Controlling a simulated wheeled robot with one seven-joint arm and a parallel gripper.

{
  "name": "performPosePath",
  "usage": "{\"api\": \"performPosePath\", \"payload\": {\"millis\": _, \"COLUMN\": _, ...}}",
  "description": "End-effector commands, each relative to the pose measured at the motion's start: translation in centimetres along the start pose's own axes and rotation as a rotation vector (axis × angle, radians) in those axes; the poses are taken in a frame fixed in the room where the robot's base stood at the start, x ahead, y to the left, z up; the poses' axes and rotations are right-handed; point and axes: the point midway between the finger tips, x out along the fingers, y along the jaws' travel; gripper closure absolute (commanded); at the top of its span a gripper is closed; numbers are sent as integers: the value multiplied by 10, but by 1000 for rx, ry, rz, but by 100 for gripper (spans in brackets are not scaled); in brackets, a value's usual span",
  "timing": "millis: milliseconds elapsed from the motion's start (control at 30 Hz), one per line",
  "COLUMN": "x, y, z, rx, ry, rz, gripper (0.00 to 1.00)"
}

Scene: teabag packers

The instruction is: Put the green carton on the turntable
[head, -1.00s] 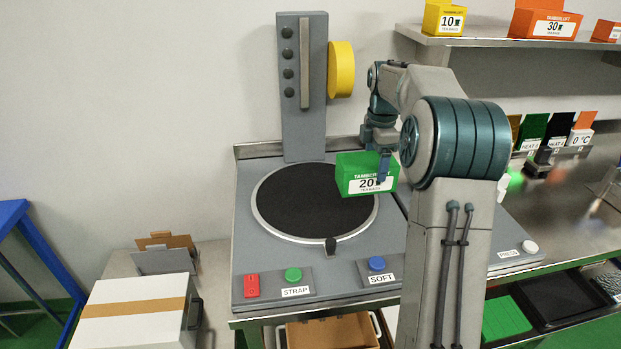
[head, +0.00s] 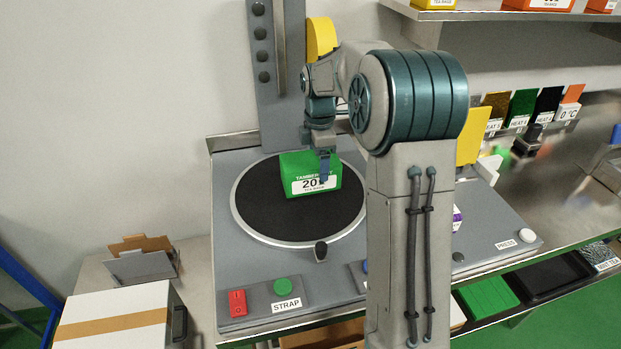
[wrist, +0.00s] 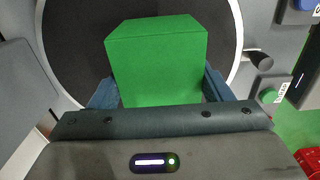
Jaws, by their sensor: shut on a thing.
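The green carton (head: 311,172), with a white label reading 20, is over the right-middle part of the turntable's black disc (head: 262,212). The carton looks upright. I cannot tell whether its underside touches the disc or hovers just above it.
The STRAP panel has a green button (head: 283,286) and a red switch (head: 238,303). A white box (head: 115,318) is at lower left.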

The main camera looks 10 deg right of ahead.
Motion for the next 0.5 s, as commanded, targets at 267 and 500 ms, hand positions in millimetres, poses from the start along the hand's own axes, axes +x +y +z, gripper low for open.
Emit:
{"api": "performPosePath", "payload": {"millis": 267, "x": 17, "y": -7, "z": -22, "rx": 2, "ry": 0, "rz": 0, "gripper": 50}}
{"api": "performPosePath", "payload": {"millis": 500, "x": 49, "y": -8, "z": -23, "rx": 1, "ry": 0, "rz": -1, "gripper": 50}}
